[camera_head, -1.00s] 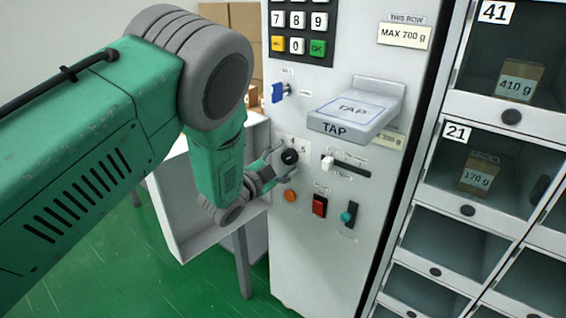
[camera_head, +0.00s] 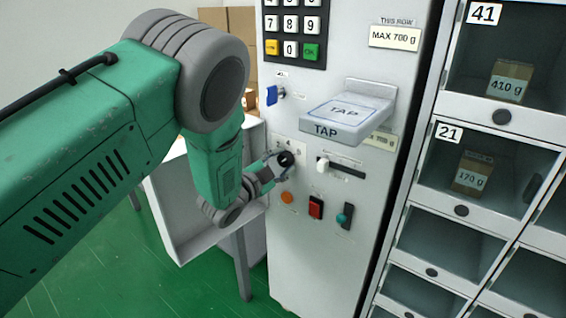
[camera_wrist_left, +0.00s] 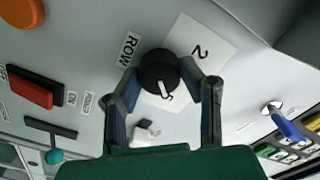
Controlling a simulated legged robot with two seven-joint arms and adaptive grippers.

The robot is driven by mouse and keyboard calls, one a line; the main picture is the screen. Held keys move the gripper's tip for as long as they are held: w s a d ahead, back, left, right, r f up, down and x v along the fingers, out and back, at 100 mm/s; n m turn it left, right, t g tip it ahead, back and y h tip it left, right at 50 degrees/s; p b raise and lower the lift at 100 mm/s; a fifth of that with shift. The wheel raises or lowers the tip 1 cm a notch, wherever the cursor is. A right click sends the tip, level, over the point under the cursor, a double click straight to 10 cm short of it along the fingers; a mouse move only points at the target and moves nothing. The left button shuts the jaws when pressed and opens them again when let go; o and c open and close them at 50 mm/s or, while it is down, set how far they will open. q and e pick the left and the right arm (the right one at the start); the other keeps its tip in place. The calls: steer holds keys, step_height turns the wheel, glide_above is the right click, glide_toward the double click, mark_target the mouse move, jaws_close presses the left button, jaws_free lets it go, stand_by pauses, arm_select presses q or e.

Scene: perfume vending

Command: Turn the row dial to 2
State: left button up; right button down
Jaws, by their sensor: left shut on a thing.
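The row dial is a round black knob (camera_head: 285,158) on the white machine panel, below and left of the TAP pad. In the left wrist view the dial (camera_wrist_left: 158,72) carries a short white pointer mark, which points toward the bottom of the picture. Small numerals around the knob are partly hidden. My right gripper is not in view.
An orange button (camera_head: 287,197), a red switch (camera_head: 316,207) and a teal-knobbed switch (camera_head: 345,215) sit below the dial. A white slider (camera_head: 322,165) is close on its right. The TAP pad (camera_head: 347,112) juts out above. Glass-fronted compartments (camera_head: 470,210) fill the right.

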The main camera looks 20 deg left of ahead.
arm_select(q)
steer(key=shift+s+f, duration=0.1)
steer(key=shift+f, duration=0.05)
steer(key=n+p, duration=0.2)
steer(key=n, duration=0.2)
steer(key=shift+a+n, duration=0.1)
steer(key=shift+n, duration=0.3)
steer(key=n+p, duration=0.1)
steer(key=n, duration=0.2)
steer(key=shift+f+n, duration=0.1)
steer(key=shift+n, duration=0.2)
steer(key=n, duration=0.2)
steer(key=shift+n+p, duration=0.3)
steer(key=shift+n, duration=0.1)
steer(key=n, duration=0.4)
steer(key=shift+f, duration=0.1)
steer(key=shift+s+n, duration=0.1)
steer(key=shift+n, duration=2.1)
steer(key=shift+b, duration=0.3)
